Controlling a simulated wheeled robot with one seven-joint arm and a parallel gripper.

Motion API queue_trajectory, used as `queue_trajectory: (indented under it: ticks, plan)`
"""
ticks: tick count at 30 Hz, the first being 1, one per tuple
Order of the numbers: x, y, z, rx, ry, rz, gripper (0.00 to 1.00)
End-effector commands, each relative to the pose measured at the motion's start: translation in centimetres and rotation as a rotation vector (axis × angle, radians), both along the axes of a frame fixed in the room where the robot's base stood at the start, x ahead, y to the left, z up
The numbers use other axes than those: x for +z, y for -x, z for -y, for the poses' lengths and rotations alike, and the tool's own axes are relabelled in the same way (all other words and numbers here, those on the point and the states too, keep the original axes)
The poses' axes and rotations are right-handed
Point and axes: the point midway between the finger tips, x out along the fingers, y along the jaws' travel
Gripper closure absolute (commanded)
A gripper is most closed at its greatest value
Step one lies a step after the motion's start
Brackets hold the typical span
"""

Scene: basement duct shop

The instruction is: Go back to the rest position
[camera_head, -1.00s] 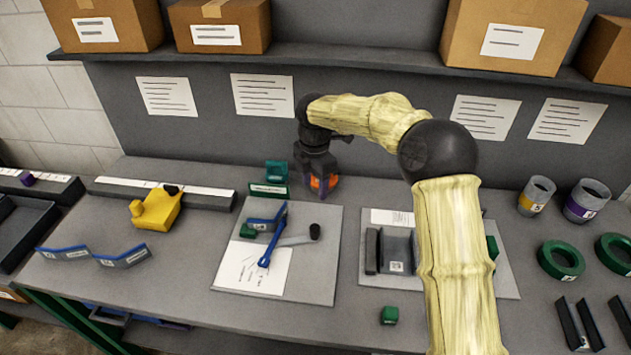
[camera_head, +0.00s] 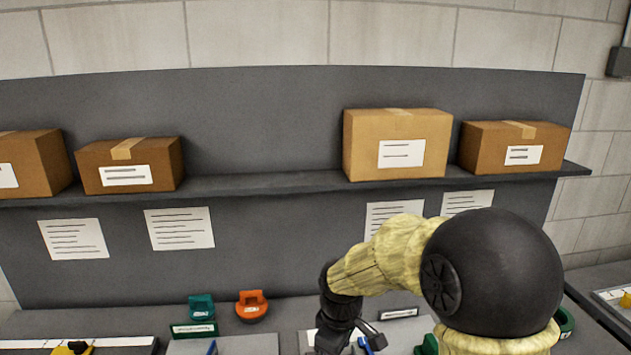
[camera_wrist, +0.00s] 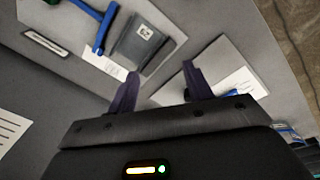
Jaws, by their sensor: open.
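My gripper (camera_wrist: 160,84) is open in the wrist view, with two dark fingers spread apart and nothing between them. In the head view my arm bends down and my gripper's end is cut off by the bottom edge. An orange object (camera_head: 252,306) stands at the back of the bench, apart from my gripper and to its left. A green object (camera_head: 201,307) stands left of the orange one, behind a small label.
In the wrist view, a blue tool (camera_wrist: 104,30) and a grey tagged part (camera_wrist: 144,40) lie on a board below. A second board (camera_wrist: 225,62) lies right. Cardboard boxes, including a large one (camera_head: 398,145), stand on the shelf (camera_head: 265,184) above the bench.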

Motion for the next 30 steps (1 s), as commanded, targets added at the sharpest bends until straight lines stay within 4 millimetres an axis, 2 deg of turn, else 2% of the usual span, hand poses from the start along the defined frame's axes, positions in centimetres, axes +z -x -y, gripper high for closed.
queue_trajectory:
  ticks: [1, 6, 9, 12, 16, 30]
  plan:
    - [0.1, 1.5, 2.0, -0.128, -0.014, 0.012, 0.49]
    - [-0.1, 6.5, 7.1, -0.577, -0.091, 0.058, 0.49]
    - [-0.4, 9.4, 9.3, -0.810, -0.137, 0.081, 0.49]
    - [-0.7, 11.2, 10.5, -0.961, -0.172, 0.097, 0.49]
    - [-0.9, 11.9, 10.9, -1.026, -0.185, 0.102, 0.49]
    - [-0.9, 11.9, 10.8, -1.019, -0.183, 0.100, 0.49]
